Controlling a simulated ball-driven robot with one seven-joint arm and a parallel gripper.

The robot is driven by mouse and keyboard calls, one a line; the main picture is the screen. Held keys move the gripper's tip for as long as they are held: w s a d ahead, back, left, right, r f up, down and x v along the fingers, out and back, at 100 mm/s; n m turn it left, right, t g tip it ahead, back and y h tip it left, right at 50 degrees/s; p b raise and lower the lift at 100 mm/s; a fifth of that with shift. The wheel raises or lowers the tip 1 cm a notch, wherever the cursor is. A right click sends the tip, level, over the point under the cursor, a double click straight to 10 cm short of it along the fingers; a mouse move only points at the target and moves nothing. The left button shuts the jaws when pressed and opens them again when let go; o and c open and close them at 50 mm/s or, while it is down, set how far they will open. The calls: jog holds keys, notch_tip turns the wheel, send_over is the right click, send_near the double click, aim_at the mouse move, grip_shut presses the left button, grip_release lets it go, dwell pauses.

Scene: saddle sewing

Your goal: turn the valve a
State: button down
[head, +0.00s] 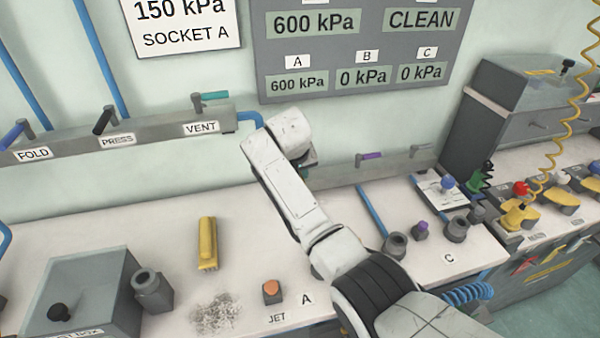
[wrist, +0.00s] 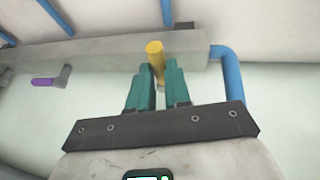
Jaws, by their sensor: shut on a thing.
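A yellow valve lever (wrist: 155,49) on the grey manifold, apparently valve A, stands between the two teal fingers of my gripper (wrist: 158,72) in the wrist view. The fingers are closed around it, one on each side. The lever's far end shows above the fingertips; its lower part is partly hidden between them. In the head view my arm hides this lever and most of the gripper. The wall panel (head: 262,52) reads 600 kPa for A and 0 kPa for B and C.
A purple lever (head: 371,156) sits farther along the manifold (head: 340,176); it also shows in the wrist view (wrist: 43,82). A blue pipe (wrist: 232,75) bends down at the manifold's end. A yellow block (head: 207,243), orange button (head: 271,288) and grey fittings (head: 395,244) stand on the bench.

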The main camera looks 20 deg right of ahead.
dwell(0.3)
jog(key=c, duration=1.1)
grip_release()
jog(key=b+v, duration=0.1)
jog(key=v, duration=0.9)
jog(key=shift+s+a+r, duration=0.1)
jog(key=shift+s+r, duration=0.05)
jog(key=shift+r, duration=0.2)
